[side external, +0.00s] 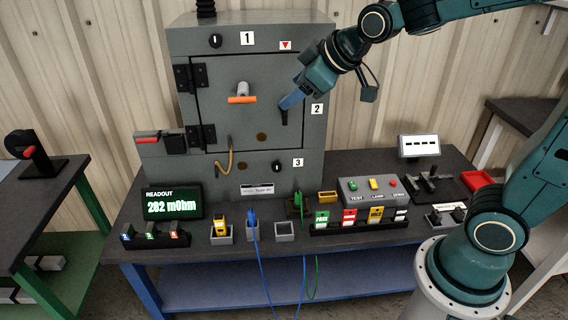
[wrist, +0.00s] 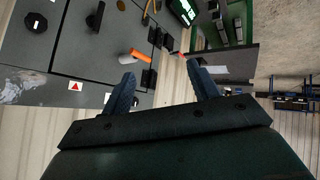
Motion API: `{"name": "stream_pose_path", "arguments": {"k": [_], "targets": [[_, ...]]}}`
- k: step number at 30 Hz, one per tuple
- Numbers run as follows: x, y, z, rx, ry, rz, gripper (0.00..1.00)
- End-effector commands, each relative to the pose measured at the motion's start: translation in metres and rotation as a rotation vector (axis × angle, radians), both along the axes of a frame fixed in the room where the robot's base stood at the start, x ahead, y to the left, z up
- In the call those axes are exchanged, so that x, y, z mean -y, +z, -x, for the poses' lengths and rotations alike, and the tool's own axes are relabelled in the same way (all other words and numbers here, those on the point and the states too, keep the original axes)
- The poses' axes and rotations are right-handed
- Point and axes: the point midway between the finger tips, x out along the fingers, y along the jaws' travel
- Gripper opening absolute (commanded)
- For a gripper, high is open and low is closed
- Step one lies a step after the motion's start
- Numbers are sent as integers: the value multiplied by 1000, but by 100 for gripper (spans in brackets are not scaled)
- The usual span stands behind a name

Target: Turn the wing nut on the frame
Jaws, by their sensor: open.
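A grey enclosure (side external: 180,100) stands on the bench with its door shut. Small black turn-pieces with white marks sit on its frame: one beside label 1 (side external: 215,41), one beside label 3 (side external: 277,166). Another shows in the wrist view (wrist: 36,22), outside the door edge at the upper left. I cannot tell their exact shape or which is the wing nut. My gripper (side external: 290,101) is in front of the door's right side, near label 2 (side external: 317,109). Its fingers (wrist: 160,80) are apart with nothing between them; the side view hides what is behind them.
The door carries an orange-ended handle (side external: 242,98) and a black lever (side external: 284,115). Black hinges (side external: 190,77) stick out at its left. The bench top holds a readout (side external: 173,202), a button box (side external: 375,190), small holders and blue and green cables.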

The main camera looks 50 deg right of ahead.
Motion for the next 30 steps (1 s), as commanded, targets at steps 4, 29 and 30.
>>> {"name": "stream_pose_path", "arguments": {"k": [4, 29, 30], "targets": [[-3, -8, -43, 58, 58, 64, 60], [-30, -101, -229, 415, 325, 486, 60], [-32, -108, -235, 432, 335, 508, 60]]}}
